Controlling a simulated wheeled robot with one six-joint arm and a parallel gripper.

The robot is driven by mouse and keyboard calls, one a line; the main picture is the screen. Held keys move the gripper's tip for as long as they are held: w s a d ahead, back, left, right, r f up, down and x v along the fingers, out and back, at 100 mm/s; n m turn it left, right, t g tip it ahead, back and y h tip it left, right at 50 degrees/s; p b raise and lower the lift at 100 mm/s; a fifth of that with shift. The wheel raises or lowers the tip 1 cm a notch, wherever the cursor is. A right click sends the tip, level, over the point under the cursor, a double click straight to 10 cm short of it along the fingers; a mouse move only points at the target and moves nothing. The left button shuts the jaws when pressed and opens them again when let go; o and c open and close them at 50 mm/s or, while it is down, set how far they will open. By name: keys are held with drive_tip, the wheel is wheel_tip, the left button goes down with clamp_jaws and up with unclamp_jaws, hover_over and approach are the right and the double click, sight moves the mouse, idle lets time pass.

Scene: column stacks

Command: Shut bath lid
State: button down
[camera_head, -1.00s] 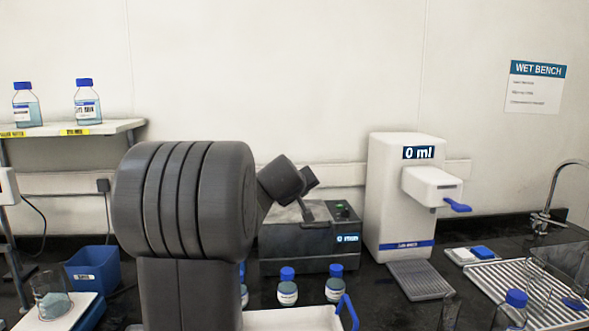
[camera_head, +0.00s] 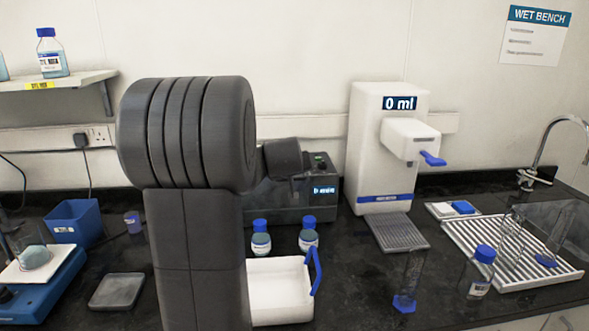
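The bath (camera_head: 290,212) is a dark grey box on the bench against the back wall, with a small blue-and-white display and a green light at its right end. My large grey arm stands in front of its left part. The end of my arm is over the bath's top, and a dark piece at my gripper (camera_head: 297,178) shows just above the box. The fingers are too small and covered to tell open from shut. The lid cannot be made out clearly; my arm hides most of the bath's top.
Two blue-capped bottles (camera_head: 261,239) and a white tray (camera_head: 281,292) with a blue handle stand before the bath. A white dispenser (camera_head: 388,150) reading 0 ml is close on its right. A cylinder (camera_head: 408,280) and drying rack (camera_head: 515,250) are farther right.

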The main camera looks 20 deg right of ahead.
drive_tip(key=shift+s+f+b, duration=0.1)
drive_tip(key=shift+f+b, duration=0.4)
drive_tip(key=shift+f, duration=0.25)
drive_tip(key=s+a+r+p, duration=0.1)
drive_tip(key=s+a+r, duration=0.1)
drive_tip(key=s+r, duration=0.6)
drive_tip(key=shift+s+a+r, duration=0.15)
drive_tip(key=shift+s+r, duration=0.15)
drive_tip(key=shift+r, duration=0.6)
drive_tip(key=w+d+f, duration=0.2)
drive_tip(key=w+f, duration=0.6)
drive_tip(key=f, duration=0.1)
drive_tip(key=shift+w+d+f+b, duration=0.2)
drive_tip(key=shift+w+f+b, duration=0.15)
drive_tip(key=shift+b, duration=0.1)
